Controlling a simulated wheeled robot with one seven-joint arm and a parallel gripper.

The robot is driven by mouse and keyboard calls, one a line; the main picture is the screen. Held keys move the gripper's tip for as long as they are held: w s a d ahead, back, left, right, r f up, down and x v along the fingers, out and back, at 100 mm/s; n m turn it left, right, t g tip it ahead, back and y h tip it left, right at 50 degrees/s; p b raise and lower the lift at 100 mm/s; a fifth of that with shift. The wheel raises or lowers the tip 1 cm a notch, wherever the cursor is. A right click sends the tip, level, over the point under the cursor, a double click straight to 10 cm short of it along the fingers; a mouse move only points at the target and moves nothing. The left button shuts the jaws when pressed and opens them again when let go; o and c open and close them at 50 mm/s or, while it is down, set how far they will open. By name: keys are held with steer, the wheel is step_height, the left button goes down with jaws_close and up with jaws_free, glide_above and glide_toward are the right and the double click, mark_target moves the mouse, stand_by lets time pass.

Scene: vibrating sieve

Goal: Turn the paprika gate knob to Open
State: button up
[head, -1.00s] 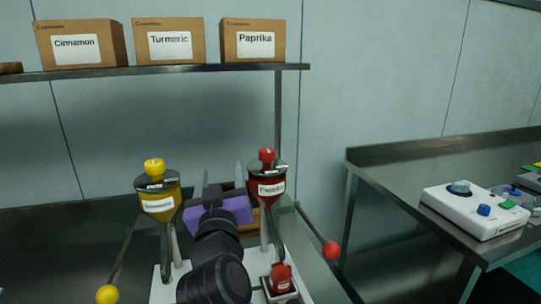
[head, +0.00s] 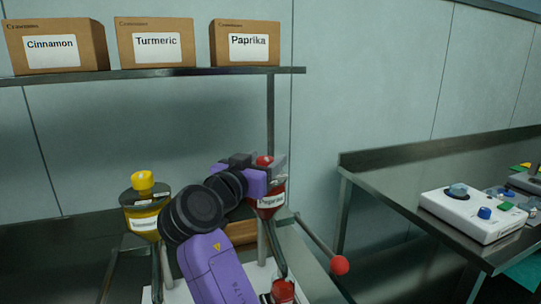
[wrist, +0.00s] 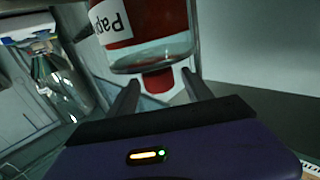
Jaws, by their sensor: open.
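The paprika hopper (head: 269,197) is a red-filled funnel with a white label, right of the yellow turmeric-coloured hopper (head: 142,215). A red knob (head: 264,160) sits on its top, partly behind my gripper (head: 278,166). In the wrist view the hopper (wrist: 150,35) appears upside down, with the red knob (wrist: 158,80) beyond its glass rim. My open gripper (wrist: 160,82) has one finger on each side of the knob in that picture. I cannot tell whether the fingers touch it.
A lever with a red ball (head: 340,265) sticks out at right. A red container (head: 283,291) stands below the paprika hopper. Cinnamon (head: 52,48), Turmeric (head: 157,46) and Paprika (head: 248,47) boxes line the shelf above. A white control box (head: 474,214) sits on the right table.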

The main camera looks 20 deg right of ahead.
steer(key=shift+x, duration=1.7)
jaws_close()
